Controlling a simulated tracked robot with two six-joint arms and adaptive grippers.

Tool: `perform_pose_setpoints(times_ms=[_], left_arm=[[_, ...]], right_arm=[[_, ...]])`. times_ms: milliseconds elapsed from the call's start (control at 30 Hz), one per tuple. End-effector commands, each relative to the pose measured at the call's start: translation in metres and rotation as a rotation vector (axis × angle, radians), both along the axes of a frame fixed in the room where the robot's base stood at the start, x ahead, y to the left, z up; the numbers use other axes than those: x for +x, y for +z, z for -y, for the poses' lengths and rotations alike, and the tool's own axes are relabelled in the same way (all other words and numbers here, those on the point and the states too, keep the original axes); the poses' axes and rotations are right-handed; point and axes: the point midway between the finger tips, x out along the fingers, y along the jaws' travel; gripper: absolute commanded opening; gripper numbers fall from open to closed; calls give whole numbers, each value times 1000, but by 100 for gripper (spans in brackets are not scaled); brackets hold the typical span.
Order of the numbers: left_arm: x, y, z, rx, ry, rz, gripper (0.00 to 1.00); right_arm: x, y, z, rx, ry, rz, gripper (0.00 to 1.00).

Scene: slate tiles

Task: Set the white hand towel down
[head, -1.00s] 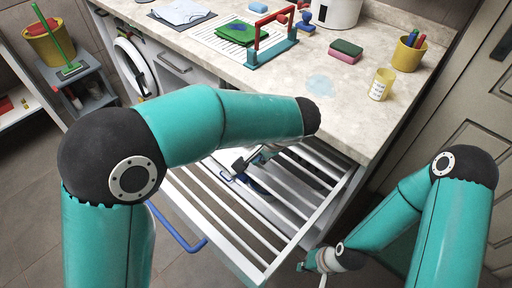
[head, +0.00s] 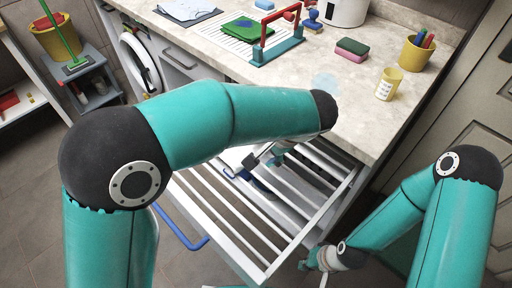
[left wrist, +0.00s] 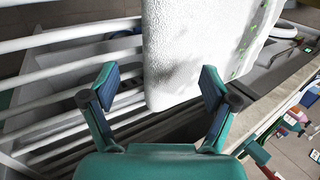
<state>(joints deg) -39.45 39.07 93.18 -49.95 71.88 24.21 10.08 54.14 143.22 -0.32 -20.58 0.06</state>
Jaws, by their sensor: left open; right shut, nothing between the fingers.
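The white hand towel (left wrist: 200,45) hangs or lies over the white bars of the pull-out rack (head: 312,226), with small green marks along its right side in the left wrist view. In the head view only a pale patch beside my left gripper may be the towel; my arm hides most of that spot. My left gripper (left wrist: 160,84) is open, its fingers apart on either side of the towel's near edge, which looks free of them. It also shows in the head view (head: 264,160), over the rack. My right gripper (head: 308,262) is shut and empty, low beside the rack's front corner.
A blue handle (head: 185,235) sits at the rack's left front.

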Motion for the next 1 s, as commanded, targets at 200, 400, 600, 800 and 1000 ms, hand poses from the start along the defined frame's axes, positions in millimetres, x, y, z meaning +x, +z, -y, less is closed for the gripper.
perform_pose_setpoints(times_ms=[200,400,600,800,1000], left_arm=[[-15,39,20,-3,-1,2,86],[-25,65,33,-1,-1,0,86],[-30,74,37,-1,0,-2,86],[-30,74,37,0,0,-3,86],[-30,74,37,-1,1,-3,86]], right_arm=[[0,0,0,0,0,0,0],[0,0,0,0,0,0,0],[0,0,0,0,0,0,0],[0,0,0,0,0,0,0],[0,0,0,0,0,0,0]])
